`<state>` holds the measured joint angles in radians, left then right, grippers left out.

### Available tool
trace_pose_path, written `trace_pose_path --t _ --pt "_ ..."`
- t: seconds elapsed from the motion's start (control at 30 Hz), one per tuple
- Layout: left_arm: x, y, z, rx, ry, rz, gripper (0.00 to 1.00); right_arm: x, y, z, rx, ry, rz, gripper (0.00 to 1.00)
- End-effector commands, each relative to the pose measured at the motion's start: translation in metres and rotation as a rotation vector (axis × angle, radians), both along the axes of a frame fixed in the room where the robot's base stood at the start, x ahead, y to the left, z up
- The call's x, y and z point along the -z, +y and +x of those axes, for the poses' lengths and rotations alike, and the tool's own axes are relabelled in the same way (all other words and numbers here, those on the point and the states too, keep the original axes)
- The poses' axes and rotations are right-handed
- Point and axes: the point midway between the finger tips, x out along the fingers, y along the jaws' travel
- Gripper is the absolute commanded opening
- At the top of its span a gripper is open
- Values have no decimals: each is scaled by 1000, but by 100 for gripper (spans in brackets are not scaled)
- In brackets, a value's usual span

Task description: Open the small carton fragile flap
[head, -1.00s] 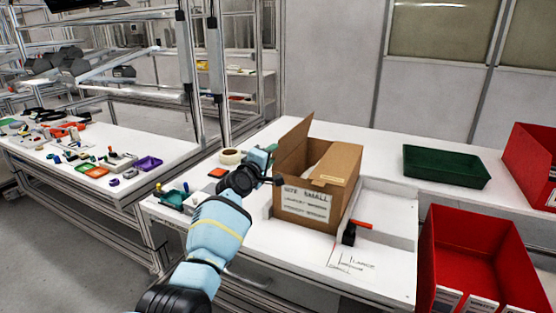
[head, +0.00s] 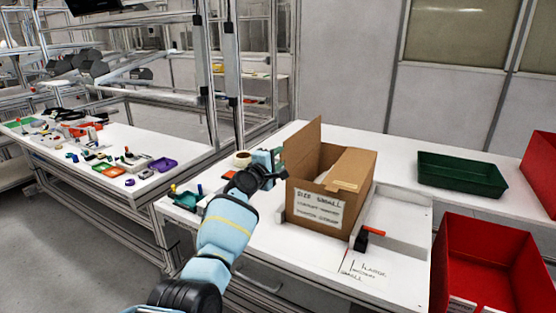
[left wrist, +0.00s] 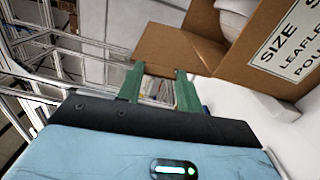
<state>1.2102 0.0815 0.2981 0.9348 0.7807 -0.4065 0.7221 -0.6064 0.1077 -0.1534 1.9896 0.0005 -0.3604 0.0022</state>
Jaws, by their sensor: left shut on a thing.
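The small carton (head: 318,208) is a brown box on the white bench, labelled SIZE SMALL. Its left flap (head: 301,148) stands up and leans outward. Its right flap (head: 356,165) lies over the top with a pale strip on it. Something white shows inside. My left gripper (head: 277,160) is at the carton's left side. In the left wrist view its two green fingers (left wrist: 159,85) meet the edge of the left flap (left wrist: 180,48) and are shut on it. No fragile marking can be read. My right gripper is not in view.
A green tray (head: 462,177) and red bins (head: 490,262) stand to the right. A black and orange tool (head: 362,240) lies in front of the carton. A tape roll (head: 242,158) is behind my left arm. A parts table (head: 125,150) is at the left.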

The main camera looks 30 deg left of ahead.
Motion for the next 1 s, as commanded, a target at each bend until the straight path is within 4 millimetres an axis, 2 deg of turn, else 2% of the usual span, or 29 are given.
trace_pose_path --t 0.07,0.1,0.23,0.67,1.0 --pt "0 1 0 -2 -1 1 0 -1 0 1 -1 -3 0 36" --pt "0 1 0 -2 -1 1 40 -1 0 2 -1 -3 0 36" --pt "0 1 0 -2 0 2 57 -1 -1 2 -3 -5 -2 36" --pt "-1 0 -5 0 0 1 58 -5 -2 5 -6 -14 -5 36" --pt "-6 2 -44 -1 -6 1 58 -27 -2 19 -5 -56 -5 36"
